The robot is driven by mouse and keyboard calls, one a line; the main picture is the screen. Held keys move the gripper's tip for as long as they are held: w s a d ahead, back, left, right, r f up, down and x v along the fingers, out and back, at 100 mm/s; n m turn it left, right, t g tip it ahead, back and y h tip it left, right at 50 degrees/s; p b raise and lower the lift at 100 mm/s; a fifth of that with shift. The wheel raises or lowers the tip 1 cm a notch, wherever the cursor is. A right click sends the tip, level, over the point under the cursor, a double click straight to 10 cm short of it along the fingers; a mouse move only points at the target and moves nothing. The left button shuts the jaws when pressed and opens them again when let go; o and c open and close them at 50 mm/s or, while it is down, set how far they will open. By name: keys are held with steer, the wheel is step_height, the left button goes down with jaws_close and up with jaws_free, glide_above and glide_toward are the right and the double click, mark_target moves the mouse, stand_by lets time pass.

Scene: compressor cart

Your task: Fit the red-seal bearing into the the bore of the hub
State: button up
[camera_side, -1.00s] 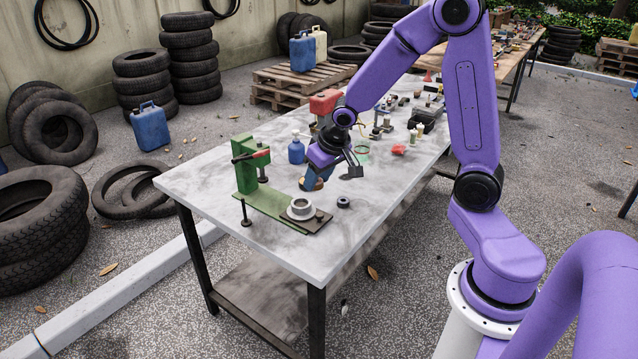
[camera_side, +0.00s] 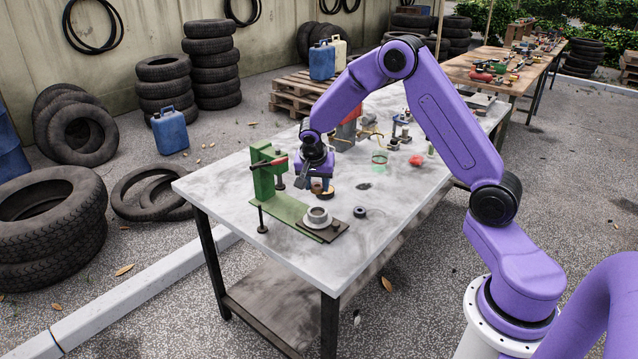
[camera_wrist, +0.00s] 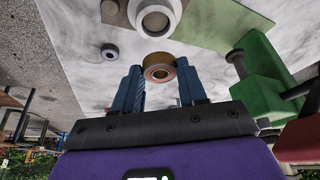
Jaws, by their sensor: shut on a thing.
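In the wrist view my gripper (camera_wrist: 160,88) has its two blue fingers shut on the red-seal bearing (camera_wrist: 157,61), a tan ring with a reddish band around its centre hole. In the side view my gripper (camera_side: 321,184) is low over the table behind the hub, with the bearing (camera_side: 327,193) partly hidden at its fingers. The pale grey hub (camera_side: 317,214) sits on a dark plate at the front, its bore upward. The hub (camera_wrist: 154,19) also shows at the top of the wrist view, apart from the bearing.
A green press (camera_side: 266,178) stands just left of the hub and close to my gripper. A small dark ring (camera_side: 360,211) lies right of the hub. The front right of the table (camera_side: 375,240) is clear.

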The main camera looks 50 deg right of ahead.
stand_by(0.4)
glide_above(318, 212)
steer(key=a, duration=0.2)
steer(key=shift+s+d+f, duration=0.1)
steer(key=shift+s+f, duration=0.05)
steer(key=shift+f, duration=0.8)
steer(key=shift+s+d+f, duration=0.1)
steer(key=shift+s+f, duration=0.05)
steer(key=shift+f, duration=0.85)
steer(key=shift+s+d+f, duration=0.1)
steer(key=shift+s+f, duration=0.05)
steer(key=shift+f, duration=0.8)
steer(key=shift+f, duration=0.7)
stand_by(1.9)
steer(key=shift+r, duration=0.4)
stand_by(1.4)
